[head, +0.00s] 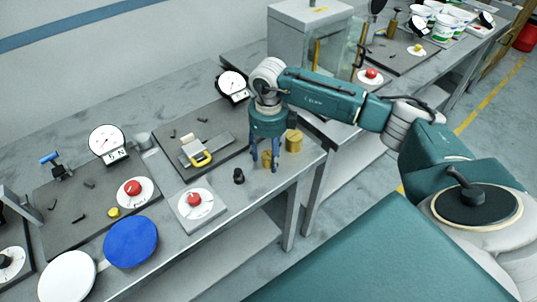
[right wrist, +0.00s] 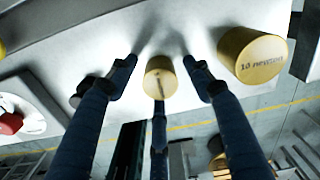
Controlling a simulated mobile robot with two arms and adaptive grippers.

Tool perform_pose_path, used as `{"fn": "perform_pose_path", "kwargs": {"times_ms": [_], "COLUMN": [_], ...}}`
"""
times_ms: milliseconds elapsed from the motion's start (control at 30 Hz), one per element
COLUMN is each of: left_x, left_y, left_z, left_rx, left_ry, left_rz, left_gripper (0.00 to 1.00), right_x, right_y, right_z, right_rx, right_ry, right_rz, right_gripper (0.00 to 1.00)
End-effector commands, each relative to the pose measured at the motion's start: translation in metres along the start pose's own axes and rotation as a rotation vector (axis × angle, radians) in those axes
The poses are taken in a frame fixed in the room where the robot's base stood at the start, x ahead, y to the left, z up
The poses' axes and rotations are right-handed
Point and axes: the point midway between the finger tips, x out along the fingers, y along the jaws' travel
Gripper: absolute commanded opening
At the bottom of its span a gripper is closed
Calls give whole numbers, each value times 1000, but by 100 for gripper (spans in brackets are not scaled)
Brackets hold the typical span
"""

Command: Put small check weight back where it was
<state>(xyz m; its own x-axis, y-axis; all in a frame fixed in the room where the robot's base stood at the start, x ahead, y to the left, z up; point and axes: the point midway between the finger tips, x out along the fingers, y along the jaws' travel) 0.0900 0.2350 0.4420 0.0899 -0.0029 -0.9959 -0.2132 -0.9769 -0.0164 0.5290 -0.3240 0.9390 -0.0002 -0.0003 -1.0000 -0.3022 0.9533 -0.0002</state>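The small check weight is a short brass cylinder (right wrist: 160,84) standing on the light bench top; in the head view it (head: 267,157) shows partly behind my fingers. A larger brass weight (right wrist: 254,55) with "10 newton" lettering stands just to its right, and it also shows in the head view (head: 294,141). My right gripper (head: 265,167) points down over the small weight with its fingers spread around it. In the right wrist view a gap shows between the fingertips (right wrist: 159,72) and the weight. My left gripper is not in view.
A black knob-like piece (head: 239,177) and a red button on a square base (head: 195,205) stand left of the gripper. A dark mat (head: 215,125) with a dial gauge (head: 231,84) lies behind. The bench's front edge is close to the weights.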

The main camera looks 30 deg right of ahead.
Motion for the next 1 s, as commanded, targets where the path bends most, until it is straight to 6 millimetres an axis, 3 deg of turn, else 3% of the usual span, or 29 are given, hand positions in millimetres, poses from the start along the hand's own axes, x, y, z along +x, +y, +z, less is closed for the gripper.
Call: {"fn": "perform_pose_path", "kwargs": {"times_ms": [367, 800, 1000], "left_x": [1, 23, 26], "left_y": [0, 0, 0], "left_z": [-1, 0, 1], "left_rx": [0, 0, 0], "left_ry": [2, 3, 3], "left_rz": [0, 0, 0], "left_gripper": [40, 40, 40], "right_x": [-12, -100, -120], "right_y": [-1, 0, 0], "right_z": [1, 1, 0], "right_rx": [0, -1, 0], "right_ry": [-3, -3, -1], "right_rz": [-2, -1, 0], "right_gripper": [50, 50, 50]}}
